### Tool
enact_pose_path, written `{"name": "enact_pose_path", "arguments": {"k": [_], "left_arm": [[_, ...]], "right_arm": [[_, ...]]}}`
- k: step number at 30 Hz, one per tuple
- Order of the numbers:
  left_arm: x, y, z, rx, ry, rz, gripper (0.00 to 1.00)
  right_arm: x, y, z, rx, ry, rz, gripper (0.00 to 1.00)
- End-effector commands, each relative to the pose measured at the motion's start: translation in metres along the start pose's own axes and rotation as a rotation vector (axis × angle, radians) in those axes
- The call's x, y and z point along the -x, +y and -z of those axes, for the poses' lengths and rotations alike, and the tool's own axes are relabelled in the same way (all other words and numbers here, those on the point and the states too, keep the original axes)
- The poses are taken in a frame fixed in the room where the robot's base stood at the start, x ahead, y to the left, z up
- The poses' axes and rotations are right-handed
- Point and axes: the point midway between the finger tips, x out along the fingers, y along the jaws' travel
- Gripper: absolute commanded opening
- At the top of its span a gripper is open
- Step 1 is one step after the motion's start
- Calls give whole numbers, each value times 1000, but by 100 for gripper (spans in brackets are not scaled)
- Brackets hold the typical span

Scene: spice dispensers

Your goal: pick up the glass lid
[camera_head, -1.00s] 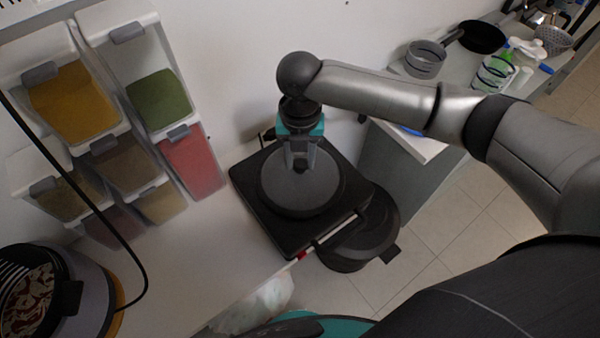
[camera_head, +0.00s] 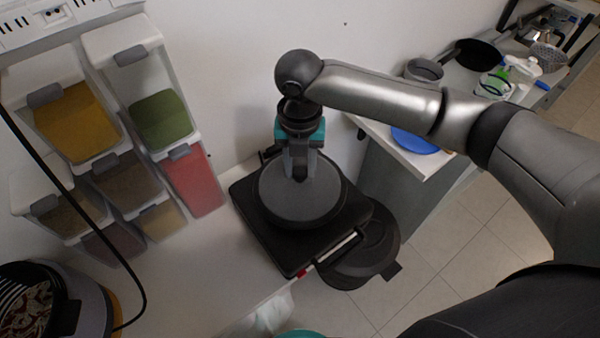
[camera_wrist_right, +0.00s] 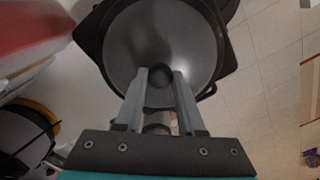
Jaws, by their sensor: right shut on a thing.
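The glass lid (camera_head: 300,200) is a round grey disc over the black square hot plate (camera_head: 262,236) in the head view. In the right wrist view the lid (camera_wrist_right: 130,48) fills the upper middle, with its dark knob (camera_wrist_right: 160,75) between the fingertips. My right gripper (camera_head: 298,174) points down at the lid's middle and is shut on its knob; the fingers also show in the right wrist view (camera_wrist_right: 160,80). The lid looks level. I cannot tell exactly how far it is above the plate. My left gripper is not in view.
Spice dispensers (camera_head: 125,150) stand on the left. A black bin (camera_head: 362,250) is on the floor right of the hot plate. A side counter (camera_head: 425,160) holds a blue plate (camera_head: 413,141), a pan and jars.

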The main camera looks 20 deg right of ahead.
Motion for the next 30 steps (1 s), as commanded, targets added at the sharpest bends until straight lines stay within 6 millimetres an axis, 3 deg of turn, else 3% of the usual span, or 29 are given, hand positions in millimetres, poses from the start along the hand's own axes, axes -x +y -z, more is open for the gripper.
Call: {"name": "enact_pose_path", "arguments": {"k": [9,15,21,30], "left_arm": [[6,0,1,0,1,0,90],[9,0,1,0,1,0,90],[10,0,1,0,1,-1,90],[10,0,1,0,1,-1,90]], "right_arm": [[84,0,-1,2,-7,-3,0],[126,1,-1,1,-5,-3,0],[152,1,-1,0,-3,-2,0],[163,0,0,-5,-2,-1,0]]}}
